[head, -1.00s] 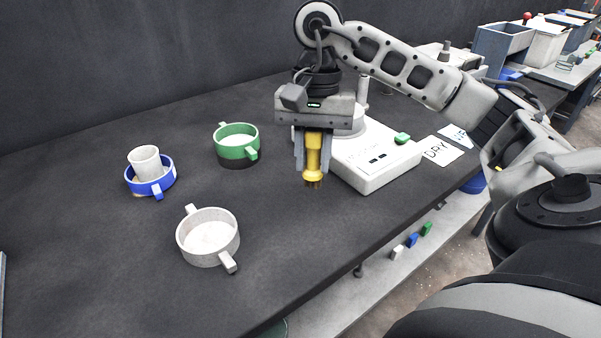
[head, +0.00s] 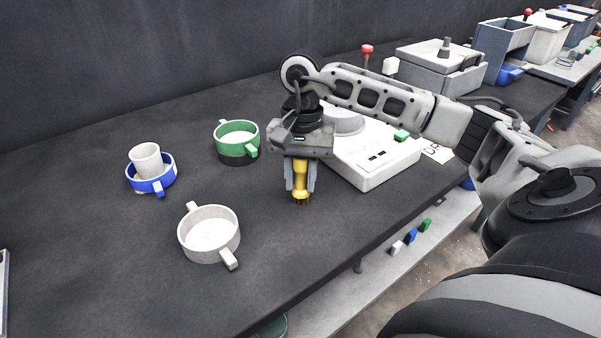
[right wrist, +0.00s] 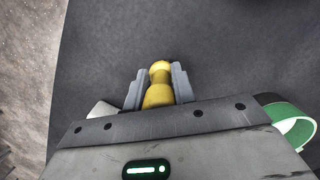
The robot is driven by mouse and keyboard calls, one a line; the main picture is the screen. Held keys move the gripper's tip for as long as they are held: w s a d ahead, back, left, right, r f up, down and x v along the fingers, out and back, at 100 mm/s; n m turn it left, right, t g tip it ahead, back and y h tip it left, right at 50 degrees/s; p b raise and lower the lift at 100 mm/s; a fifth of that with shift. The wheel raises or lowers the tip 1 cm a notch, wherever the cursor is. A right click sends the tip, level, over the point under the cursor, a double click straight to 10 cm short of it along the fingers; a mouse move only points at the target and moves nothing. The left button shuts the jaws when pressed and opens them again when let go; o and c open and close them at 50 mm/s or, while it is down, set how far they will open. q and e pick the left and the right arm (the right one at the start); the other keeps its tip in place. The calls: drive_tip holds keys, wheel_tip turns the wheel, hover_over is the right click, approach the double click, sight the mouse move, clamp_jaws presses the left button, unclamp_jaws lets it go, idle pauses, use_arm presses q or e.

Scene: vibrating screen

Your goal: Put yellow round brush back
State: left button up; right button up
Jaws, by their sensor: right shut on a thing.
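The yellow round brush (head: 300,182) hangs upright, bristles down, between the fingers of my right gripper (head: 300,180) in the head view. The gripper is shut on its handle. The bristles are low over or at the dark table; I cannot tell whether they touch. In the right wrist view the yellow brush (right wrist: 158,88) shows between the two grey fingers (right wrist: 157,92). My left gripper is not in view.
The white machine base (head: 385,165) stands just behind and right of the brush. A green pan (head: 237,142), a blue pan with a white cup (head: 146,160) and a white pan (head: 209,234) stand to the left. Table front is clear.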

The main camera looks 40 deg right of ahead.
drive_tip(key=o, duration=0.9)
drive_tip(key=shift+f, duration=0.1)
drive_tip(key=r, duration=0.4)
drive_tip(key=d+r+p, duration=0.1)
drive_tip(key=r, duration=0.3)
drive_tip(key=w+r, duration=0.1)
drive_tip(key=r, duration=0.3)
drive_tip(key=shift+d+r+p, duration=0.15)
drive_tip(key=shift+d+p, duration=0.05)
drive_tip(key=shift+p, duration=0.2)
